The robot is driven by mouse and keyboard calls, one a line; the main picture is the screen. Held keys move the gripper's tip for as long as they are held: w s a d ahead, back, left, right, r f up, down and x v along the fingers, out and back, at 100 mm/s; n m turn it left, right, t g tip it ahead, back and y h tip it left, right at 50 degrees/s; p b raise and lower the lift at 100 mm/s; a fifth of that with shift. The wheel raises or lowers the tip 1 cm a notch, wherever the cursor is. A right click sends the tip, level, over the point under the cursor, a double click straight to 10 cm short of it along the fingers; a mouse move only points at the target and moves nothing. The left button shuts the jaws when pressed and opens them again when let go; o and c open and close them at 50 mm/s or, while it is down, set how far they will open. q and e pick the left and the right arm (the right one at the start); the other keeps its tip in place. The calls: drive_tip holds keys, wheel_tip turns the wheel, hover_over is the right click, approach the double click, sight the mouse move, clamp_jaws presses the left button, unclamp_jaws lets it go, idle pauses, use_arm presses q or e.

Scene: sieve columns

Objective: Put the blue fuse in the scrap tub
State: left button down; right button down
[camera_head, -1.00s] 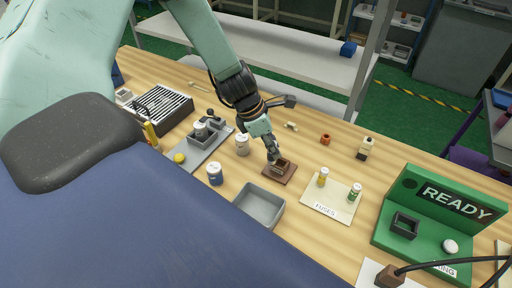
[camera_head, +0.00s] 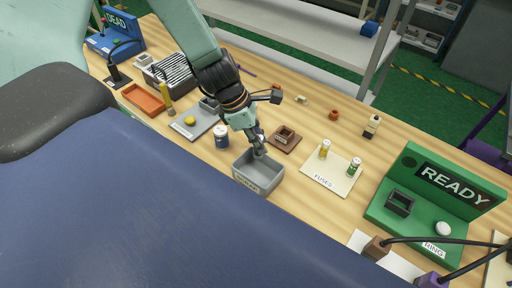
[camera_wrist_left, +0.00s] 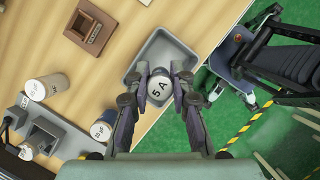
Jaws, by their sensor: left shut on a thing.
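My left gripper (camera_head: 258,150) is shut on the fuse (camera_wrist_left: 160,88), whose white round end marked "5 A" faces the wrist camera. I cannot tell how high the fuse is above the tub floor. My right gripper is not in view.
The brown square holder (camera_head: 285,148) stands just behind the tub. A blue-and-white jar (camera_head: 221,137) is close on the left. The fuses card (camera_head: 320,181) with a yellow and a green fuse lies right. The green READY stand (camera_head: 420,185) is farther right.

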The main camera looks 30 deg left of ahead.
sight(259, 157)
use_arm(q)
drive_tip(key=shift+s+a+f, duration=0.1)
drive_tip(key=shift+f+b, duration=0.45)
drive_tip(key=shift+b, duration=0.1)
wheel_tip(259, 157, down, 6)
drive_tip(key=b, duration=0.5)
drive_tip(key=shift+r, duration=0.2)
drive_tip(key=shift+f, duration=0.15)
wheel_tip(259, 157, down, 3)
drive_tip(key=b, duration=0.3)
drive_tip(key=shift+f, duration=0.2)
drive_tip(key=shift+r, duration=0.1)
drive_tip(key=shift+r, duration=0.1)
